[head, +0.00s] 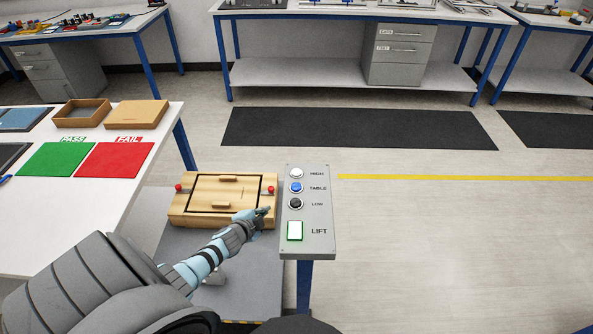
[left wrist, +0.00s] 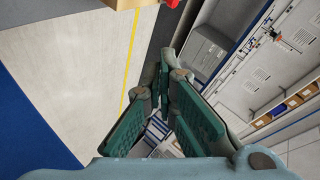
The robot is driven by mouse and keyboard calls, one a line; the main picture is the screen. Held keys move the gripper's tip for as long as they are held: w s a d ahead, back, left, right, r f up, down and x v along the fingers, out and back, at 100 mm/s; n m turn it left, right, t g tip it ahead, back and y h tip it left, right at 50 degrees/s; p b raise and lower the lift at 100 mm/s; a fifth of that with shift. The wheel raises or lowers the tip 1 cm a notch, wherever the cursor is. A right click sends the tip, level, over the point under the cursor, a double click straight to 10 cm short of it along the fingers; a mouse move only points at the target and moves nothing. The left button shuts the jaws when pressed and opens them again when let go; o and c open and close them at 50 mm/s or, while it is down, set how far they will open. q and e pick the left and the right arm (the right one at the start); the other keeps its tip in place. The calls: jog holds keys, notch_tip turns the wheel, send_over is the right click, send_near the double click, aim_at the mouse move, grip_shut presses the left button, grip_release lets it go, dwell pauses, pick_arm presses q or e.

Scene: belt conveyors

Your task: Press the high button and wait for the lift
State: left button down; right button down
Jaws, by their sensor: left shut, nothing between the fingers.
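A grey control panel (head: 310,247) stands on a blue post right of the middle in the head view. It bears a white button labelled HIGH (head: 296,173), a blue button labelled TABLE (head: 296,188), a black button labelled LOW (head: 295,203) and a lit white-green square (head: 295,231) labelled LIFT. My left gripper (head: 264,212) is shut and empty, just left of the panel near the LOW button's level, apart from the buttons as far as I can tell. In the left wrist view its green-padded fingers (left wrist: 166,80) come together at the tips. My right gripper is not in view.
A wooden box (head: 225,190) with red knobs sits on the lift left of the panel. A white table (head: 60,220) with a green PASS mat (head: 57,159) and a red FAIL mat (head: 115,160) stands at the left. The floor right of the panel is clear.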

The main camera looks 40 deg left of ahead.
pick_arm(q)
jog(key=w+d+r+m+t+h, duration=0.15)
jog(key=w+r+m, duration=0.3)
jog(key=r, duration=0.45)
jog(key=w+d+r+m+t+h, duration=0.1)
jog(key=w+r+m+t+h, duration=0.2)
jog(key=r+m, duration=0.4)
jog(key=w+d+r+m+t+h, duration=0.15)
jog(key=w+r+m, duration=0.35)
jog(key=r, duration=0.5)
jog(key=s+d+r+m+g+h, duration=0.1)
jog(key=d+r+m+g+h, duration=0.2)
jog(key=r+m, duration=0.6)
jog(key=s+d+r+m+h, duration=0.1)
jog(key=d+r+m+h, duration=0.4)
jog(key=m, duration=0.8)
jog(key=s+a+f+m+g+y, duration=0.1)
jog(key=s+f+m+g+y, duration=0.1)
jog(key=m, duration=0.7)
jog(key=s+a+f+m+g+y, duration=0.2)
jog(key=m+y, duration=0.4)
jog(key=m, duration=0.3)
jog(key=shift+s+f+g, duration=0.6)
jog(key=shift+s+f, duration=0.1)
jog(key=shift+f, duration=0.25)
